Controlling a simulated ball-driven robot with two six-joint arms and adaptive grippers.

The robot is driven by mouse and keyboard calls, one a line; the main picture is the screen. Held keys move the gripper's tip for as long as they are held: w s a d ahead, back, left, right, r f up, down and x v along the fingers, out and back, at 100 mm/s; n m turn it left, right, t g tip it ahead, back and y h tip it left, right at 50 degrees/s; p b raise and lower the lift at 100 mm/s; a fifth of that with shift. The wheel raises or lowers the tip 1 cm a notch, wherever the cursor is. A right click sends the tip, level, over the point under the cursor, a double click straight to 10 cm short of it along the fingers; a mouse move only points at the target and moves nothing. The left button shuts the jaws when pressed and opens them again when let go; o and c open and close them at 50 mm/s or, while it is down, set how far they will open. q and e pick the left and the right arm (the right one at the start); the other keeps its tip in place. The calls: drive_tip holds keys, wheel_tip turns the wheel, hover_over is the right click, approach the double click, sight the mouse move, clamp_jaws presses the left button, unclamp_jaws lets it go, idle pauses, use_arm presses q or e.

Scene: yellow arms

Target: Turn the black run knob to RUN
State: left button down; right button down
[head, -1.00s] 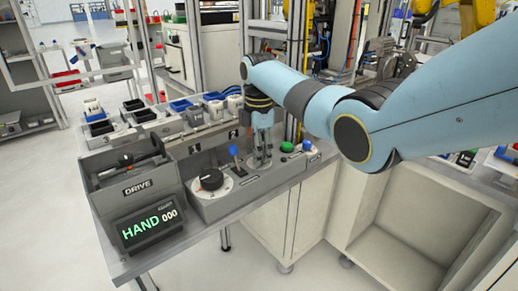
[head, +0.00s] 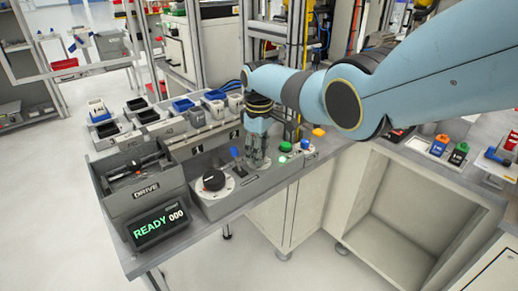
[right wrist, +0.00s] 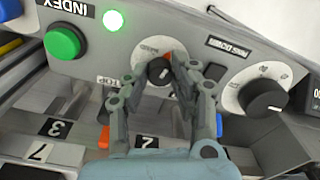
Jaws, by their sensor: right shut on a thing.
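The black run knob (right wrist: 156,73) is a small round knob with a red mark, set in a pale dial on the grey panel. In the right wrist view my right gripper (right wrist: 177,67) is shut on it, with a finger on either side. The dial's lettering is upside down and partly hidden. In the head view the right gripper (head: 257,163) points down at the panel and its fingers hide the knob. The display (head: 158,224) reads READY 000. My left gripper is out of view.
A larger black knob (head: 213,181) on a white dial and a blue-tipped lever (head: 234,155) stand left of the gripper. A green button (head: 285,147) and a lit green lamp (right wrist: 113,20) are on the other side. A grey DRIVE bin (head: 140,180) stands at the left.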

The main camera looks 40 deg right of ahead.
drive_tip(key=m+p, duration=0.1)
drive_tip(key=m, duration=0.5)
idle(0.6)
drive_tip(key=c, duration=1.1)
unclamp_jaws()
wheel_tip(320, 180, up, 12)
drive_tip(key=shift+r, duration=0.1)
